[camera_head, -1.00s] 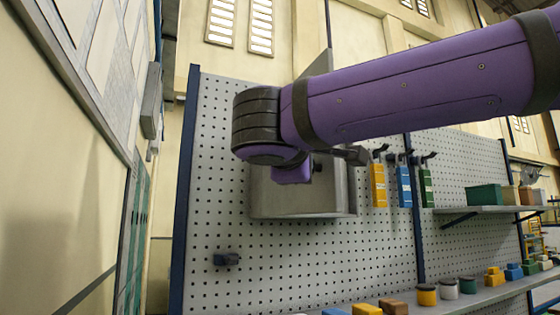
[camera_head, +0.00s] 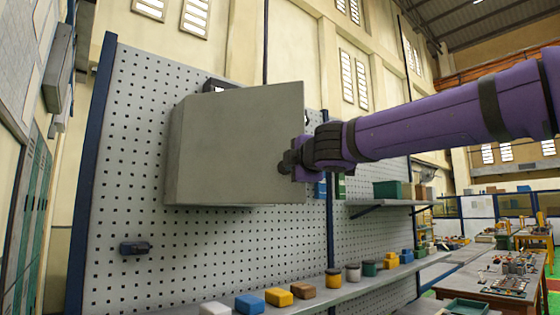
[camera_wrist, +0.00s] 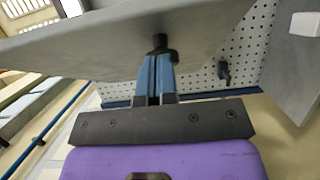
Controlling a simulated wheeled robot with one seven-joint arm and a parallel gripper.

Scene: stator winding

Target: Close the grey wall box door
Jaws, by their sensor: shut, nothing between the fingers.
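The grey wall box (camera_head: 172,150) is mounted on the perforated panel. Its flat grey door (camera_head: 240,140) faces the head camera and covers most of the box front. The door's right edge stands out from the panel, so it looks partly open; the exact gap is hidden. My gripper (camera_head: 286,168) is at the door's right edge, with its tip over the lower right part. In the wrist view the shut, empty fingers (camera_wrist: 158,48) reach up against or very near the grey door (camera_wrist: 95,45). I cannot tell for sure whether they touch it.
The perforated panel (camera_head: 130,190) surrounds the box. A small dark fitting (camera_head: 135,248) sticks out at lower left. A shelf (camera_head: 385,203) with a green bin (camera_head: 388,189) is at right. Several coloured blocks stand on the lower ledge (camera_head: 330,298).

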